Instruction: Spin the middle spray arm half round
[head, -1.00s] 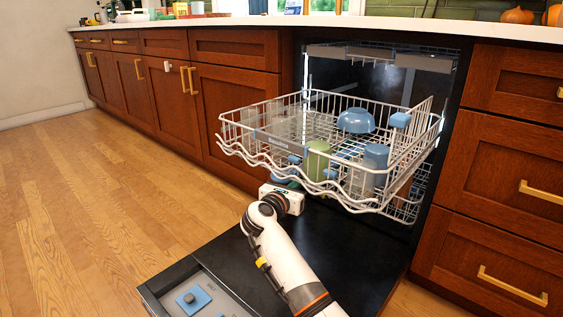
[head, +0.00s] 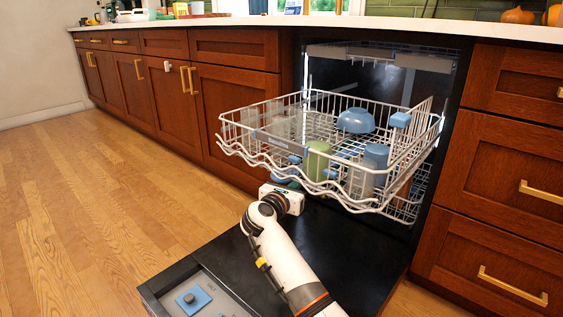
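The open dishwasher's pulled-out upper rack (head: 262,152) is a white wire basket. A blue-grey piece (head: 281,174) shows under its front edge; it may be part of the middle spray arm, but the wires and my gripper hide most of that area. One arm of mine comes in from the bottom, right of centre, and I take it as my right. Its gripper (head: 287,198) is just below the rack's front edge. Its fingertips are hidden, so I cannot tell whether they are open, shut or touching the spray arm. My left gripper is not in view.
The rack holds a blue bowl (head: 355,120), a green cup (head: 317,160), a blue-grey cup (head: 374,165) and clear glasses. A lower rack (head: 408,208) is deep inside. The dishwasher door (head: 345,255) lies open. Cabinets flank the bay; the floor at left is clear.

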